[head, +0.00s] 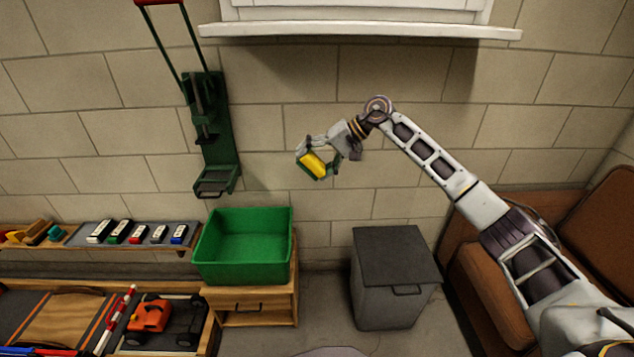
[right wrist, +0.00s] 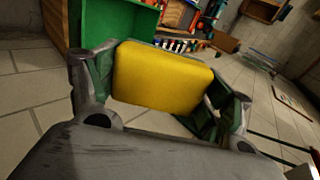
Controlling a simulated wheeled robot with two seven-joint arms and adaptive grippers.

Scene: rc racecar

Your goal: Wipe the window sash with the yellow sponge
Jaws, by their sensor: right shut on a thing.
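The yellow sponge (head: 313,164) is held between the fingers of my right gripper (head: 316,162), in front of the block wall and above the floor. In the right wrist view the sponge (right wrist: 163,76) fills the space between the two fingers, and the gripper (right wrist: 165,90) is shut on it. The window sash (head: 360,6) is at the top of the head view, above a white sill (head: 360,31). Only its lower part shows. The sponge is well below the sill and apart from it. My left gripper is in neither view.
A green bin (head: 243,266) stands on a wooden drawer unit (head: 258,308). A grey lidded box (head: 390,290) stands right of it. A brown seat (head: 490,290) is at right. The wall below the sill is clear.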

